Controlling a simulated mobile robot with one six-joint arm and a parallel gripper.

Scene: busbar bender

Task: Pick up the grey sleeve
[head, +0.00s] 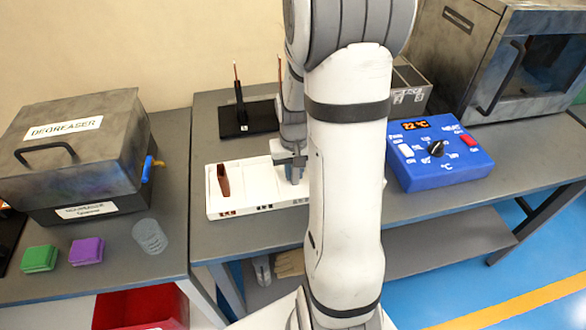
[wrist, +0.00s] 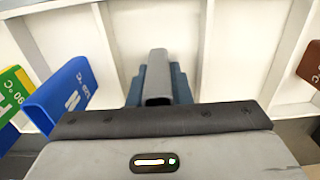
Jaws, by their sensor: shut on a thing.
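The grey sleeve (wrist: 158,68) stands in a compartment of the white tray in the wrist view. My gripper (wrist: 158,90) is shut on it, with a blue-grey finger on each side. In the head view my gripper (head: 292,172) reaches down into the white tray (head: 262,209). Whether the sleeve touches the tray floor cannot be told.
A blue sleeve (wrist: 62,92) and a green-yellow sleeve (wrist: 14,88) are to the left in the wrist view. A brown sleeve (head: 223,181) stands in the tray's left part. A blue control box (head: 438,158) is on the right. A black stand (head: 246,120) with an upright rod is behind.

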